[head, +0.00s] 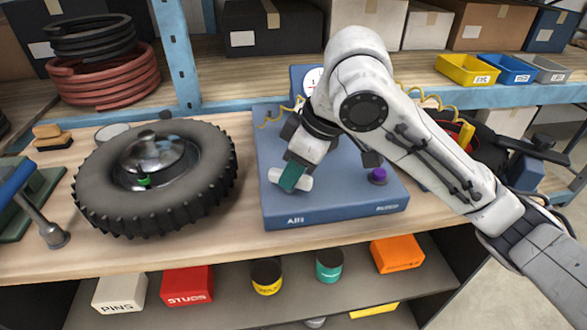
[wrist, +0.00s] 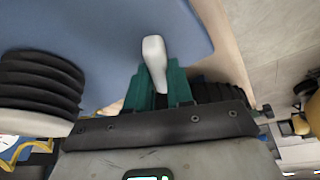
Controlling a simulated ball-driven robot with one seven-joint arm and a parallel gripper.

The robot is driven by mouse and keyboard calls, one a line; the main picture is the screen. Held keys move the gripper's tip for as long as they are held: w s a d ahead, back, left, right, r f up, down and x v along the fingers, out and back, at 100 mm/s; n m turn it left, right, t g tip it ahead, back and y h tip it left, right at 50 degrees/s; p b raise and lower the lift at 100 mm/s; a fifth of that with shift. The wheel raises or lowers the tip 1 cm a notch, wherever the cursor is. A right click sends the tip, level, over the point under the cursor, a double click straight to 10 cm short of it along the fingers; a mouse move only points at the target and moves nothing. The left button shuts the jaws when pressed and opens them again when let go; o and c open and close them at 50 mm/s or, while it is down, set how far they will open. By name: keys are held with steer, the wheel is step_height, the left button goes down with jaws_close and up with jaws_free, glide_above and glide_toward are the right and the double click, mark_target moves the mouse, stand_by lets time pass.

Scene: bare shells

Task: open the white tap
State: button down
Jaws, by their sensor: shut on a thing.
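The white tap (head: 305,184) is a white lever on the blue panel box (head: 335,205). My gripper (head: 291,176) reaches down over the box's left part. Its teal fingers are shut on the white lever, whose ends show on both sides of them. In the wrist view the lever (wrist: 154,50) points up from between the teal fingers (wrist: 162,88). The tap's base is hidden behind my gripper, and I cannot tell how far the lever is turned.
A purple knob (head: 378,175) stands on the box's right side. A round gauge (head: 312,79) is behind, partly hidden by my arm. A large tyre (head: 210,190) lies left of the box. Yellow coiled hoses (head: 275,119) show beside my arm. Bins (head: 467,69) stand back right.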

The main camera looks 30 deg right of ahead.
stand_by(0.3)
steer(key=n+g+p, duration=0.1)
steer(key=n+p, duration=0.1)
steer(key=n, duration=0.1)
steer(key=shift+n+y, duration=0.3)
steer(key=shift+y, duration=0.1)
steer(key=shift+w+d+f+n+g+p, duration=0.1)
steer(key=shift+n+g+p, duration=0.2)
steer(key=shift+n, duration=0.25)
steer(key=shift+f+n+g+p, duration=0.1)
steer(key=shift+n+g+p, duration=0.15)
steer(key=shift+n, duration=0.3)
steer(key=c, duration=1)
jaws_free()
steer(key=shift+r, duration=0.1)
steer(key=p+v, duration=0.1)
steer(key=v, duration=0.9)
steer(key=shift+d+r, duration=0.25)
steer(key=shift+d, duration=0.15)
